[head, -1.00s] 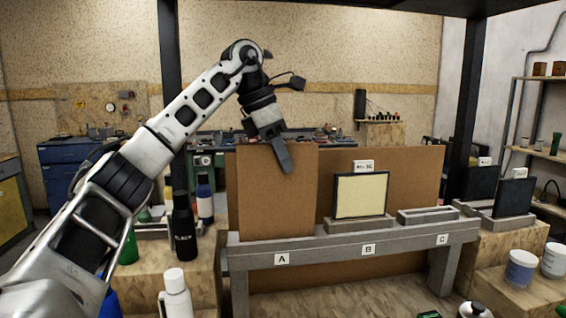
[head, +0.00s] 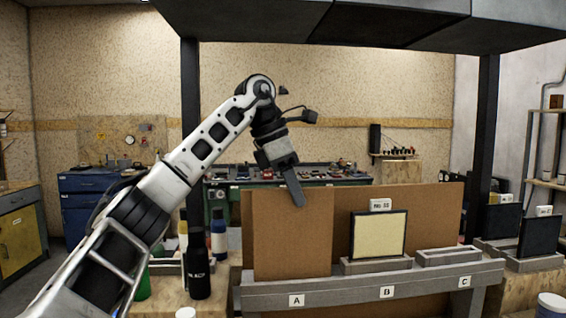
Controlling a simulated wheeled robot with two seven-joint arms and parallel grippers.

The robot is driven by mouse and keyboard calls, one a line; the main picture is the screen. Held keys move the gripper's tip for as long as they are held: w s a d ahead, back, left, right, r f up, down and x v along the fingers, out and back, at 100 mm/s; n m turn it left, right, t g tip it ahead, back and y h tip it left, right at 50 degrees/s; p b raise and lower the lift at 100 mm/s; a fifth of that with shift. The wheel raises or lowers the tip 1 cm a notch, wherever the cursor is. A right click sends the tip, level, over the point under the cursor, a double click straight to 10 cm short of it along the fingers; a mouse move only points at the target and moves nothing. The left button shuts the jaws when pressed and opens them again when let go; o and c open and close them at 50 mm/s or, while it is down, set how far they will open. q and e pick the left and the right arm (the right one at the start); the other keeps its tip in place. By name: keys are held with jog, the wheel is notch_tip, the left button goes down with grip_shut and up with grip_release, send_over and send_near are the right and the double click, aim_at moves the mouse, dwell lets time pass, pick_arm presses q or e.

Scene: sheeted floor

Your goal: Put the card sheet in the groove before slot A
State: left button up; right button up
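The brown card sheet (head: 290,240) stands upright on the grey rack (head: 340,292), directly above label A (head: 296,300). Its lower edge meets the rack's top; how deep it sits in the groove cannot be seen. It hides whatever is at slot A behind it. My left gripper (head: 295,195) comes down from above at the sheet's top edge. One dark finger overlaps the upper front of the sheet; the other finger is hidden. The gripper looks loosened, as it has moved up against the still sheet. My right gripper is not in view.
A cream panel in a black frame (head: 378,235) stands at slot B. Slot C holds a low, empty grey holder (head: 449,257). A larger brown board (head: 430,215) stands behind. A black bottle (head: 199,270) stands left of the rack. A dark overhead shelf (head: 380,22) spans the top.

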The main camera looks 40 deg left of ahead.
pick_arm(q)
jog(key=v, duration=0.9)
jog(key=shift+s+a+r, duration=0.1)
jog(key=shift+s+r, duration=0.05)
jog(key=shift+r, duration=0.15)
